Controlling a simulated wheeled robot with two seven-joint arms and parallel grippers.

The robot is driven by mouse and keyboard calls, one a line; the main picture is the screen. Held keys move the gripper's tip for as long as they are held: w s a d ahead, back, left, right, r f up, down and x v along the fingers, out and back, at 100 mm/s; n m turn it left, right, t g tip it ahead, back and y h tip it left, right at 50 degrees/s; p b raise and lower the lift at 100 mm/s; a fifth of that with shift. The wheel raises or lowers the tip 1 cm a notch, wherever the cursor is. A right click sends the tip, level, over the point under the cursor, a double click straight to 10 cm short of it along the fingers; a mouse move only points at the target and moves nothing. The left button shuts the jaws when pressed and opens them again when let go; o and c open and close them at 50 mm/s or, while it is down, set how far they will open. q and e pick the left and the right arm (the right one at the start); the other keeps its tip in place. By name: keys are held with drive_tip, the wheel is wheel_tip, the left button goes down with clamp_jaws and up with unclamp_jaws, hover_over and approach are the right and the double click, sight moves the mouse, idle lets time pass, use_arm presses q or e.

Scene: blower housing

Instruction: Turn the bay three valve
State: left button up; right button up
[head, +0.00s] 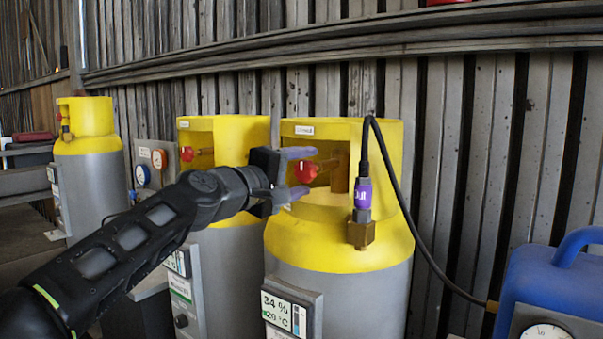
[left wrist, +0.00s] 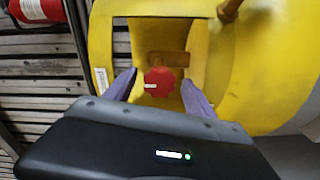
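The nearest grey and yellow cylinder (head: 338,235) has a yellow collar with an opening, and a red valve knob (head: 305,171) sits inside it. I cannot read the collar's small label, so I cannot tell which bay it is. My left gripper (head: 300,172) is open at this opening, its two purple-grey fingers above and below the red knob in the head view. In the left wrist view the red knob (left wrist: 160,82) lies between the spread fingertips, with a gap on each side. My right gripper is not in view.
A second yellow-topped cylinder (head: 229,253) stands just left, and a third (head: 88,170) farther left. A purple-banded connector (head: 363,195) with a black hose is on the nearest cylinder's right side. A blue machine (head: 560,285) stands at lower right.

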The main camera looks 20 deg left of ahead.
use_arm(q)
drive_tip(key=shift+s, duration=0.1)
drive_tip(key=b+v, duration=0.2)
drive_tip(key=v, duration=0.5)
drive_tip(key=shift+s+a, duration=0.15)
drive_tip(key=shift+s, duration=0.15)
idle(0.3)
